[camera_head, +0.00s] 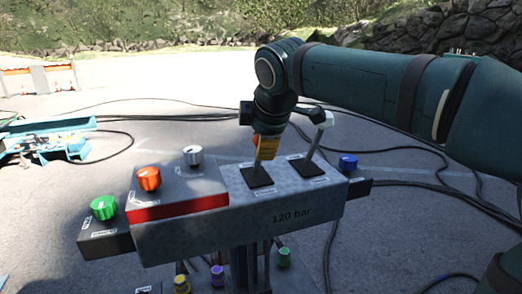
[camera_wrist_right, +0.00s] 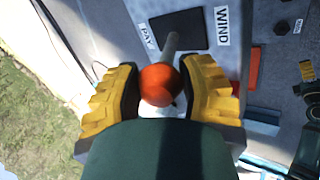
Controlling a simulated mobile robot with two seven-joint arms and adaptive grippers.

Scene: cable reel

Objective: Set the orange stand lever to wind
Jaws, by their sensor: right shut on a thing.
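The orange stand lever shows its orange ball knob (camera_wrist_right: 161,84) in the right wrist view, on a grey shaft rising from a dark square plate. PAY and WIND labels flank the plate, PAY on the left and WIND on the right. My right gripper (camera_wrist_right: 160,92) is shut on the knob, with a yellow finger on each side. In the head view my right gripper (camera_head: 267,148) hides most of the lever above its black plate (camera_head: 257,178). I cannot tell clearly which way the lever leans. My left gripper is out of view.
The grey console (camera_head: 235,230) reads 120 bar. A second lever (camera_head: 316,136) with a pale handle stands close to the right of my gripper. Orange (camera_head: 149,178), silver (camera_head: 193,155), green (camera_head: 103,207) and blue (camera_head: 348,162) knobs sit around. Black cables (camera_head: 420,187) lie on the ground.

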